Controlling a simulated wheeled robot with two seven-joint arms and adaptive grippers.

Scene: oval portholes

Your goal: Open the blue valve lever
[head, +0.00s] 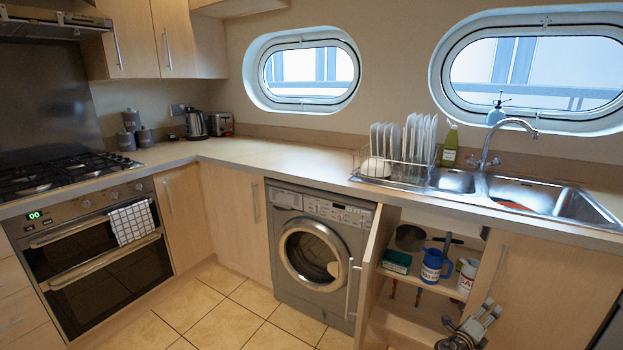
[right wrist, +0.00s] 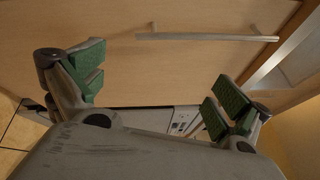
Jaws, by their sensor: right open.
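I cannot make out a blue valve lever in either view. Under the sink, the cupboard (head: 420,312) is open, and two small red parts hang below its shelf in the head view, too small to identify. My right gripper (head: 470,326) is in front of the cupboard's lower right part in the head view. In the right wrist view this gripper (right wrist: 157,80) is open and empty, its green-padded fingers wide apart before a wooden door (right wrist: 190,70). My left gripper is not in view.
The cupboard shelf (head: 452,291) holds a blue mug (head: 431,265), a white mug (head: 467,276), a green box (head: 397,262) and a dark pan (head: 410,238). The cupboard's open door (head: 372,265) sticks out beside the washing machine (head: 318,252). The tiled floor (head: 225,315) is clear.

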